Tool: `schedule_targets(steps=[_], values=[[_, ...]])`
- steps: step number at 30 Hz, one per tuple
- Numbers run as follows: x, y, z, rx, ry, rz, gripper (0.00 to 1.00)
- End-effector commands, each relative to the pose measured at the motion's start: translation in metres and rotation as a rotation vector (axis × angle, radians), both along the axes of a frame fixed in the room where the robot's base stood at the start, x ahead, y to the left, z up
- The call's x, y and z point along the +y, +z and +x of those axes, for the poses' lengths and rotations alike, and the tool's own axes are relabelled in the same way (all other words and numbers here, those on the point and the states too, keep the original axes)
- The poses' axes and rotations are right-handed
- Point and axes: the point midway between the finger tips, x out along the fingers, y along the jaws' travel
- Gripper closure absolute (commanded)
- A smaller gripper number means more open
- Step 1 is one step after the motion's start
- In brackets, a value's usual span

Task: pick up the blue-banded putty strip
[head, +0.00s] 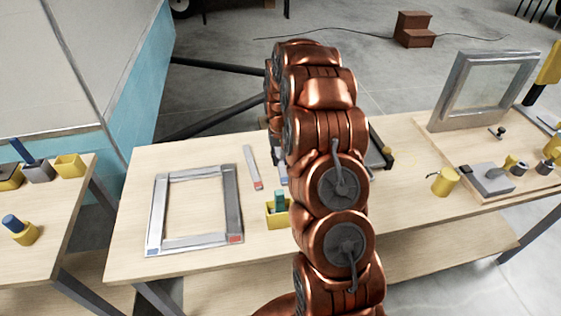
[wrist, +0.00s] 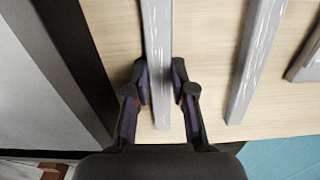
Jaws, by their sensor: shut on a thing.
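My gripper (wrist: 160,80) is shut on a long pale grey strip in the wrist view, one finger on each side. I take it to be the blue-banded putty strip (wrist: 157,40). Its lower end shows past the fingers, and its other end runs out of the picture. In the head view, only a small part of this strip (head: 283,174) shows, with a bluish tint, beside my copper arm. The arm hides the rest of it and my gripper.
A similar strip with a red end (head: 252,168) lies to the left. A grey rectangular frame (head: 205,173) lies farther left. A yellow bin (head: 277,220) holding a green item stands close by. A yellow mug (head: 444,181) and an upright frame (head: 435,118) are at right.

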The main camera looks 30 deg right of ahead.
Motion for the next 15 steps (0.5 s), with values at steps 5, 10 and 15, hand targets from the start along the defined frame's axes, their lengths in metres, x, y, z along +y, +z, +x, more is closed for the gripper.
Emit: schedule_targets(steps=[5,10,15], values=[[0.0,0.001,0.0,-0.001,0.0,0.0,1.0],[0.0,0.012,0.001,-0.002,0.0,-0.001,1.0],[-0.001,0.042,0.001,-0.005,0.0,-0.003,1.0]])
